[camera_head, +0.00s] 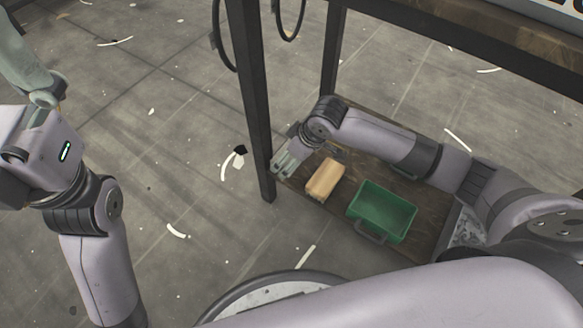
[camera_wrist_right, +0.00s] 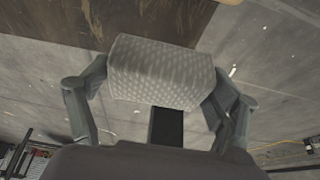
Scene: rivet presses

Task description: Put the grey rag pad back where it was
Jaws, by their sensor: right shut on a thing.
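The grey rag pad (camera_wrist_right: 160,72), a light woven block, sits between the two fingers of my right gripper (camera_wrist_right: 158,95) in the right wrist view. The gripper is shut on it. In the head view my right gripper (camera_head: 284,163) is at the left end of the low wooden shelf (camera_head: 413,190), near the table leg; I cannot make out the pad clearly there. The shelf's edge also shows behind the pad in the wrist view (camera_wrist_right: 60,22). My left gripper (camera_head: 28,65) is at the upper left, away from the shelf, and its fingers are unclear.
A tan block (camera_head: 325,179) lies on the shelf beside my right gripper. A green bin (camera_head: 369,232) with a handle stands right of it. A dark table leg (camera_head: 253,110) rises at the shelf's left corner. The floor left of the shelf is mostly clear.

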